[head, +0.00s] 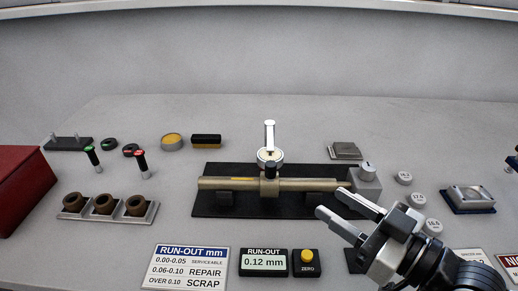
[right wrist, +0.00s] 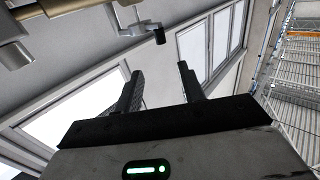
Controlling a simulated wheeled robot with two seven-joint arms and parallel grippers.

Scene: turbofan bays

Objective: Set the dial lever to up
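The dial gauge (head: 270,155) has a round white face and stands at the middle of the shaft fixture, with a pale upright post (head: 269,134) behind it. A short black-tipped piece (head: 270,172) shows just in front of the dial; I cannot tell for sure whether it is the lever's end. In the right wrist view a small grey arm with a black tip (right wrist: 159,36) shows beyond the fingers. My right gripper (head: 334,204) is open and empty, to the right of and nearer than the dial, apart from it. It also shows in the right wrist view (right wrist: 160,84). My left gripper is out of view.
The tan shaft (head: 230,183) lies across a black base (head: 205,207). A grey block (head: 364,187) with a round top is at its right end, close to my right fingers. A readout (head: 263,262) shows 0.12 mm beside a yellow button (head: 307,256). Brown rings sit in a tray at left.

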